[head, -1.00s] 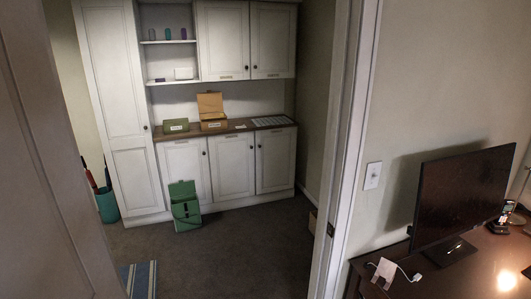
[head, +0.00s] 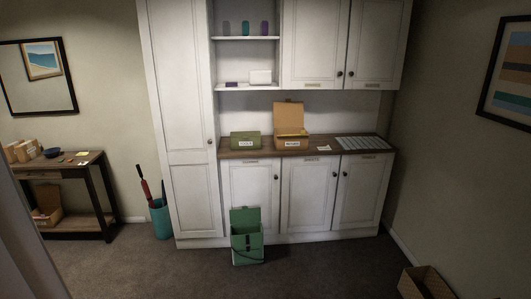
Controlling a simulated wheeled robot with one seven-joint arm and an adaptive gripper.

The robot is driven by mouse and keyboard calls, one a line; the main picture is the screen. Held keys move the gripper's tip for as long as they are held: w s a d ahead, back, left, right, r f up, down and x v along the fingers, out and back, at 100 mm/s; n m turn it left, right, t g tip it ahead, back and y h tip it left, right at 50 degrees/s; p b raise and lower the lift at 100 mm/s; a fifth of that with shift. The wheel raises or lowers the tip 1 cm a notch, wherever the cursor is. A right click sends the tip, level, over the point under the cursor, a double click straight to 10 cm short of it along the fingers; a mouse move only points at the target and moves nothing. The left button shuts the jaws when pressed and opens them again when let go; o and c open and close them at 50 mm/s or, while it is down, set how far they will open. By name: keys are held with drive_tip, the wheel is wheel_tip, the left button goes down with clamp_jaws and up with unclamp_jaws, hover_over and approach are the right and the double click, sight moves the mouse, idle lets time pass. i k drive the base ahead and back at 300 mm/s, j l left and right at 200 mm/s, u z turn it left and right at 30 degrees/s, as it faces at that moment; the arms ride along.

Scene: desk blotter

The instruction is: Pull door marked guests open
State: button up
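A white built-in cabinet stands ahead in the head view. Its lower part has three shut doors: a left door (head: 250,190), a middle door (head: 306,198) and a right door (head: 357,195), with small dark round knobs. Two upper doors, left (head: 314,45) and right (head: 376,45), are also shut. Small label plates show on several doors, but the lettering is too small for me to tell which one reads guests. A tall door (head: 183,110) on the left is shut too. My gripper is not in view.
A green open-lidded box (head: 246,243) stands on the floor before the lower left door. A basket (head: 424,284) is at the lower right. A side table (head: 82,170) and a teal bin (head: 160,218) stand left. The carpet between is clear.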

sight(377, 31)
drive_tip(key=i+z, duration=0.2)
drive_tip(key=i, duration=0.5)
drive_tip(key=i+j+z, duration=0.2)
drive_tip(key=i, duration=0.45)
drive_tip(key=i+j+z, duration=0.15)
drive_tip(key=i, duration=0.55)
